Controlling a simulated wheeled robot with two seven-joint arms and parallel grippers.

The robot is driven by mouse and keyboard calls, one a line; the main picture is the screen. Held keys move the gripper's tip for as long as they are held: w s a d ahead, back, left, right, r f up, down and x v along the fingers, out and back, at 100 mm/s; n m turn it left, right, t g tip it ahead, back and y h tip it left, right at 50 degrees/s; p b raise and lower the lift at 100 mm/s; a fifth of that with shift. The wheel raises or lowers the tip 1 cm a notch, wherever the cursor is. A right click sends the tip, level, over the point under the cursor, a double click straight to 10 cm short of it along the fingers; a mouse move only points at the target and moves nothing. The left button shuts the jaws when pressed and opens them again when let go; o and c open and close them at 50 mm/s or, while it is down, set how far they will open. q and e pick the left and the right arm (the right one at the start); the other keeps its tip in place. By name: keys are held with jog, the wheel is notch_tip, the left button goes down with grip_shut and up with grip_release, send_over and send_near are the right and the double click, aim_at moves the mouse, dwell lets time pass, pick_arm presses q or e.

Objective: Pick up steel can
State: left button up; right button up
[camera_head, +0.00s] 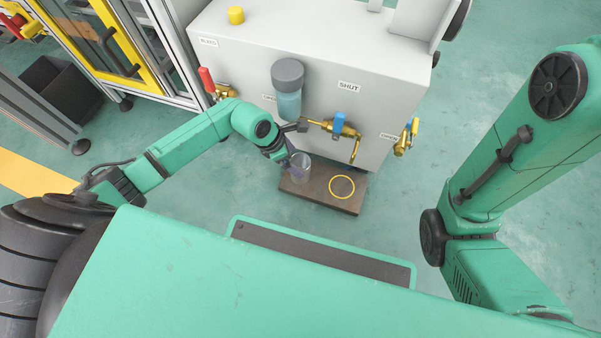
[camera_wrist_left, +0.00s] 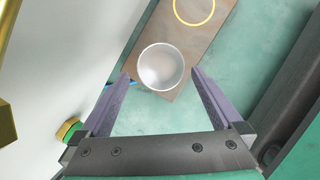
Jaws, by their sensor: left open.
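The steel can (camera_head: 301,174) stands upright near the left end of a brown board (camera_head: 322,197). It looks pale and open-topped in the left wrist view (camera_wrist_left: 161,67), where its round rim faces the camera. My left gripper (camera_head: 291,154) is at the can and partly overlaps it in the head view. In the left wrist view my left gripper (camera_wrist_left: 160,76) is open, with one purple-grey finger on each side of the can. I cannot tell whether either finger touches it. My right arm shows at the right, but its gripper is out of view.
A yellow ring mark (camera_head: 342,187) lies on the board, right of the can. Behind stands a light grey cabinet (camera_head: 330,58) with brass valves (camera_head: 340,128) projecting near the left gripper. A grey-capped bottle (camera_head: 288,88) is on its front. Green floor right of the board is clear.

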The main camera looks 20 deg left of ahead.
pick_arm(q)
jog(key=b, duration=0.3)
send_over(300, 165)
jog(key=s, duration=0.3)
jog(key=x, duration=0.4)
jog(key=shift+s+a+f, duration=0.25)
jog(key=shift+f, duration=0.25)
jog(key=shift+r, duration=0.2)
jog(key=c, duration=1.4)
